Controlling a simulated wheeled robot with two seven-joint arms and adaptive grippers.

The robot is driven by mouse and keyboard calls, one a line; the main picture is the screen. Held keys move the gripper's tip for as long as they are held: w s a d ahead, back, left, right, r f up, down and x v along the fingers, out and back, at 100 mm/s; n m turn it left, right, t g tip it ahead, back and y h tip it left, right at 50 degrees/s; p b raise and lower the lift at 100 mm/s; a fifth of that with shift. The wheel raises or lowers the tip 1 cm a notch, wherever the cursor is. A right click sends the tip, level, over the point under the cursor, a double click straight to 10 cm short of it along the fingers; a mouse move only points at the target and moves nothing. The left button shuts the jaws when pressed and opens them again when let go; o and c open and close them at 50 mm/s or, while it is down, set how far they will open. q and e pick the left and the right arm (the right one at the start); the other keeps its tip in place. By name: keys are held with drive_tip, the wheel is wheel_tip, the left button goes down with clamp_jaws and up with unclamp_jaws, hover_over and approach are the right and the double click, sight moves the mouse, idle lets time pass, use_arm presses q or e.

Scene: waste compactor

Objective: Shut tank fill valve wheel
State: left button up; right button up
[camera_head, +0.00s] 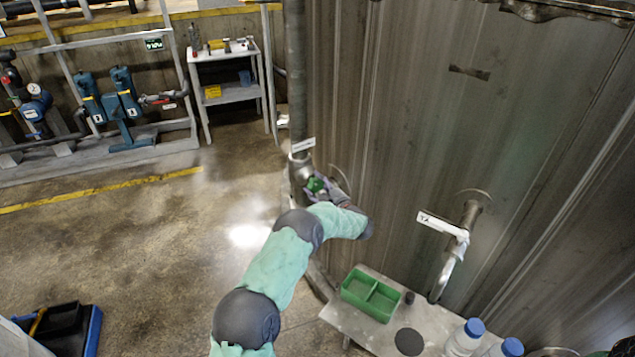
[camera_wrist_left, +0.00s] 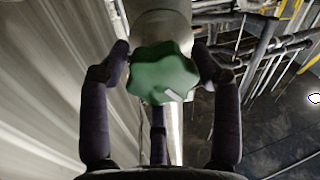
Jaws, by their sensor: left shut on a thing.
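The tank fill valve wheel is a green lobed handwheel (camera_wrist_left: 163,74) with a small white mark, in front of a grey pipe body (camera_wrist_left: 160,25) in the left wrist view. In the head view the wheel (camera_head: 316,185) shows small at the pipe beside the tank wall. My right gripper is not in view.
The corrugated tank wall (camera_head: 420,120) stands close to the right of my left arm. A sample tap (camera_head: 450,255) sticks out from it above a small table (camera_head: 345,318) with a green tray (camera_head: 370,296). Bottles (camera_head: 466,335) stand there.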

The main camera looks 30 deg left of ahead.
use_arm(q)
drive_tip(key=m, duration=0.1)
drive_tip(key=m+p, duration=0.1)
drive_tip(key=m, duration=0.1)
drive_tip(key=f+m+p, duration=0.1)
drive_tip(key=m, duration=0.1)
drive_tip(key=shift+s+d, duration=0.1)
drive_tip(key=shift+d, duration=0.15)
drive_tip(key=shift+s+f+m+p, duration=0.15)
drive_tip(key=shift+m+p, duration=0.3)
drive_tip(key=shift+m, duration=0.65)
drive_tip(key=shift+f, duration=0.15)
drive_tip(key=shift+a, duration=0.1)
drive_tip(key=o, duration=1.1)
drive_tip(key=shift+r, duration=0.4)
drive_tip(key=shift+s+d, duration=0.15)
drive_tip(key=shift+d, duration=0.25)
drive_tip(key=v, duration=1.1)
drive_tip(key=shift+s, duration=0.1)
